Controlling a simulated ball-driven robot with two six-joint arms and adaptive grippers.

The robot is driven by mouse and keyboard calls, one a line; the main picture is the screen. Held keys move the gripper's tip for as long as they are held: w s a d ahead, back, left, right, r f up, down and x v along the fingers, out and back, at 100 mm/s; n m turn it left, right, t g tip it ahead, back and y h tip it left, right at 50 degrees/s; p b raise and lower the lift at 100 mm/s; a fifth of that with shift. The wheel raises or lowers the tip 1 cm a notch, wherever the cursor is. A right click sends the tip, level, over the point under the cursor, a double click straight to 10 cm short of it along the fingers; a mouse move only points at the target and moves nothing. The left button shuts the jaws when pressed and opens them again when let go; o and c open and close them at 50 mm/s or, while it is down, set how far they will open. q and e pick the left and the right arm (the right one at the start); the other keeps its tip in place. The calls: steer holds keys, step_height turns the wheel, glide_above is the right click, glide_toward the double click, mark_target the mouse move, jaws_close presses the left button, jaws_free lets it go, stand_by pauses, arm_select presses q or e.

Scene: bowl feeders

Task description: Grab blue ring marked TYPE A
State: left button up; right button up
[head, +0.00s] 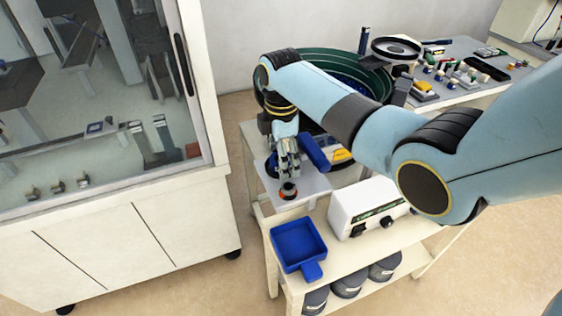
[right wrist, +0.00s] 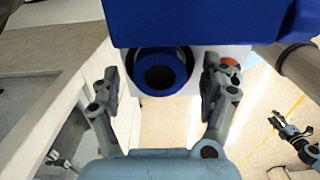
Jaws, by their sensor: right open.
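A blue ring (right wrist: 160,72) with a dark centre shows in the right wrist view, against a white surface below a large blue block. I cannot read any marking on it. My right gripper (right wrist: 163,84) is open, with one finger to each side of the ring and apart from it. In the head view my right gripper (head: 287,166) points down over the cart's far left part; I cannot make out the ring there. A light-blue gripper, apparently my left (right wrist: 283,130), shows small at the right edge of the right wrist view.
A blue tray (head: 299,243) and a white box (head: 366,207) stand nearer. A green bowl (head: 330,62) is behind my arm; a glass-fronted cabinet (head: 204,120) stands left.

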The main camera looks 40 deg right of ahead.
steer(key=c, duration=1.3)
steer(key=shift+r, duration=0.15)
